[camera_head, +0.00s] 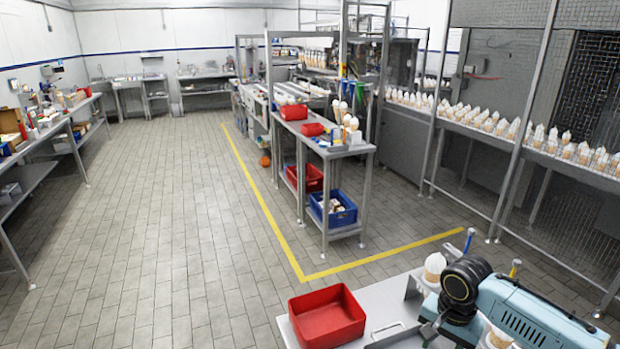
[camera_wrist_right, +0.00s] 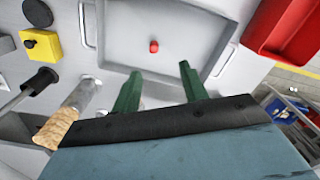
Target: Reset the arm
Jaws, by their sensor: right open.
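My right gripper (camera_wrist_right: 160,84) shows in the right wrist view with its two green fingers apart and nothing between them. Its fingertips overlap the near part of a grey tray (camera_wrist_right: 115,58) in that view. A small red object (camera_wrist_right: 154,46) lies in the tray, beyond the fingertips. In the head view my right arm (camera_head: 525,312), light blue with a black joint, reaches in at the lower right over the near table. Its fingers cannot be made out there. My left arm and gripper are not in view.
A red bin (camera_head: 327,317) stands on the near table, left of my arm. A white-topped cone (camera_head: 434,267) stands behind the arm. In the wrist view, a yellow block (camera_wrist_right: 42,46) and a dark disc (camera_wrist_right: 37,13) lie left of the tray. Tiled floor (camera_head: 160,220) is clear.

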